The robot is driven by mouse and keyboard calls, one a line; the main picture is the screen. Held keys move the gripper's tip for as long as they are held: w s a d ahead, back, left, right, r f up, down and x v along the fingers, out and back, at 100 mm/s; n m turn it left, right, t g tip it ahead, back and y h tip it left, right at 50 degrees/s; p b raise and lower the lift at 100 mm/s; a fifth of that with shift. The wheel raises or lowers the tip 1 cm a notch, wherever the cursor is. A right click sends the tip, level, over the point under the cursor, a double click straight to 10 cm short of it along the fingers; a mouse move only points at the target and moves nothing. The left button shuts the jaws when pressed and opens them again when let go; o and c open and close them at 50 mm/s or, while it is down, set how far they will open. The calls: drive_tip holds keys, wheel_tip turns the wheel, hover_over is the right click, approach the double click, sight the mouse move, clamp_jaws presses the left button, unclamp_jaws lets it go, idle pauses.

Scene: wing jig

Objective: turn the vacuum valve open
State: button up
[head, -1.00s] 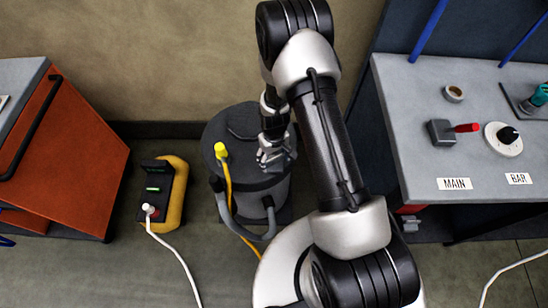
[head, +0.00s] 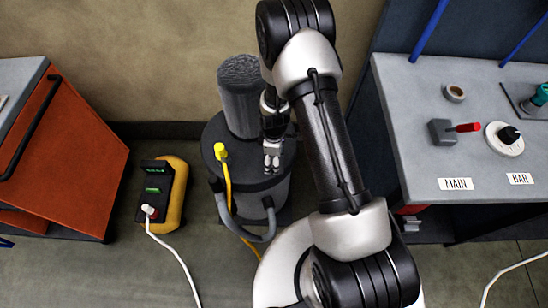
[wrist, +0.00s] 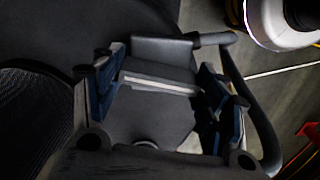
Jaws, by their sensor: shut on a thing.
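The valve is a dark grey block (head: 441,132) with a red handle (head: 467,127) on the right bench, behind the MAIN label (head: 455,184). Its handle points right. My gripper (head: 272,160) is far to the left of it, low over the dark round canister (head: 222,163). In the wrist view my gripper (wrist: 158,88) has its blue-padded fingers on both sides of a grey block (wrist: 160,75) with a pale stripe, above the dark lid. It is shut on this block; what the block belongs to is unclear.
A tall grey cylinder (head: 240,95) stands at the canister's back. A yellow plug (head: 220,151) with a yellow cable is on the lid. A black-and-yellow power box (head: 165,195), a white dial (head: 504,139) by the BAR label and an orange cabinet (head: 70,150) stand around.

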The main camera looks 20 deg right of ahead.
drive_tip(key=shift+n, duration=0.7)
drive_tip(key=o, duration=1)
drive_tip(key=shift+o, duration=0.2)
drive_tip(key=shift+r, duration=0.15)
wheel_tip(320, 180, up, 12)
idle(0.3)
